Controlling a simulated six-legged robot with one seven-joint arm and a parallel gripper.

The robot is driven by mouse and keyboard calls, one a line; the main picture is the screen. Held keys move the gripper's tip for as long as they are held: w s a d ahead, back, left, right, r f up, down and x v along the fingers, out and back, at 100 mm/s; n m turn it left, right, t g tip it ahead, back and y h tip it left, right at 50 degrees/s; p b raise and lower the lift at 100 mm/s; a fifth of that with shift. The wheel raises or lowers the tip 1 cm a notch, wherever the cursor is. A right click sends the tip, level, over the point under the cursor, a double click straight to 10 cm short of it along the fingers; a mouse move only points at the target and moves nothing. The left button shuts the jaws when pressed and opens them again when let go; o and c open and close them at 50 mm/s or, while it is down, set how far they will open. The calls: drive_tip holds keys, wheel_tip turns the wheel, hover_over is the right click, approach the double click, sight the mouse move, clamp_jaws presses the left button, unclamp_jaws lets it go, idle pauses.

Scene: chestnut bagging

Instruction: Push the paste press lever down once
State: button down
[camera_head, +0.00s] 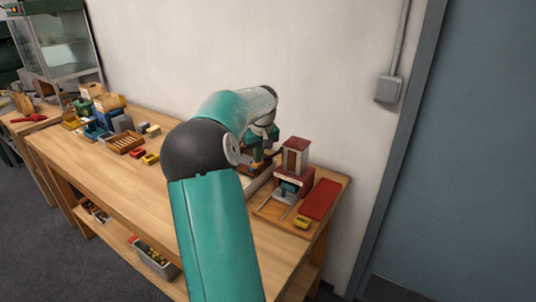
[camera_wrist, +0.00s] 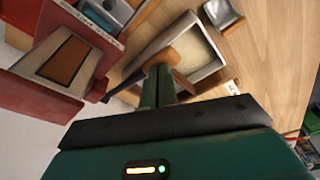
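The paste press (camera_head: 293,160) is a dark red and cream housing near the right end of the table. It also shows at the upper left in the wrist view (camera_wrist: 62,62). A dark bar that looks like its lever (camera_head: 279,153) reaches from the housing toward my gripper (camera_head: 262,140). In the wrist view my two green fingers (camera_wrist: 158,72) are side by side with almost no gap and hold nothing that I can see.
A tray with pale contents (camera_wrist: 185,52) lies beyond the fingertips, with a small metal scoop-like piece (camera_wrist: 222,13) near it. Several boxes and trays fill the left end; the middle of the wooden table (camera_head: 135,185) is clear.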

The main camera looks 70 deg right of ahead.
sight(258, 168)
drive_tip(key=shift+f, duration=0.75)
drive_tip(key=shift+a, duration=0.1)
drive_tip(key=shift+a+f, duration=0.2)
drive_tip(key=shift+f, duration=0.9)
drive_tip(key=shift+a+f, duration=0.2)
drive_tip(key=shift+f, duration=1.3)
drive_tip(key=shift+d+r, duration=0.2)
drive_tip(key=shift+r, duration=1.4)
drive_tip(key=shift+d+r, duration=0.2)
drive_tip(key=shift+r, duration=1.35)
drive_tip(key=shift+d+r, duration=0.2)
drive_tip(key=shift+r, duration=1.5)
